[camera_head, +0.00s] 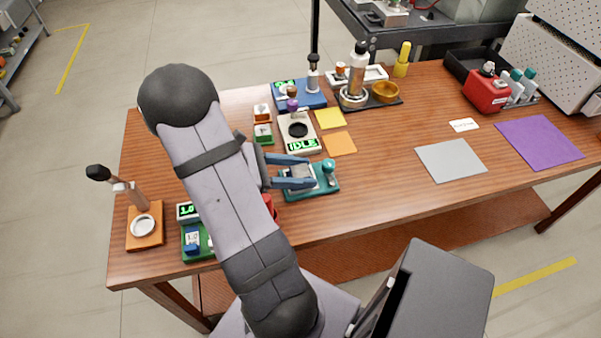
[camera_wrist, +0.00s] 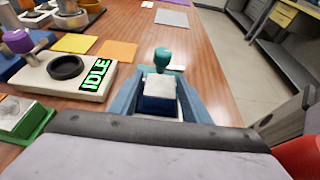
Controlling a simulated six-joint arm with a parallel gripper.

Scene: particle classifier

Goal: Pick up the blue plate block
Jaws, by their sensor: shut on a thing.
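A blue block with a pale grey-white top (camera_wrist: 159,92) sits between the blue-grey fingers of my gripper (camera_wrist: 160,98) in the wrist view. My gripper is shut on it. In the head view my gripper (camera_head: 310,173) is low over the teal-green device (camera_head: 318,191) near the middle of the table. The fingers largely hide the block there. The device's teal knob (camera_head: 329,166) stands just beyond the fingertips and also shows in the wrist view (camera_wrist: 162,57). I cannot tell whether the block touches the device.
A white device reading IDLE (camera_head: 300,130) stands behind my gripper, with yellow (camera_head: 330,118) and orange (camera_head: 340,143) sheets beside it. A green scale (camera_head: 196,252) with a small blue block is at front left. Table space right of my gripper, before the grey sheet (camera_head: 450,160), is clear.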

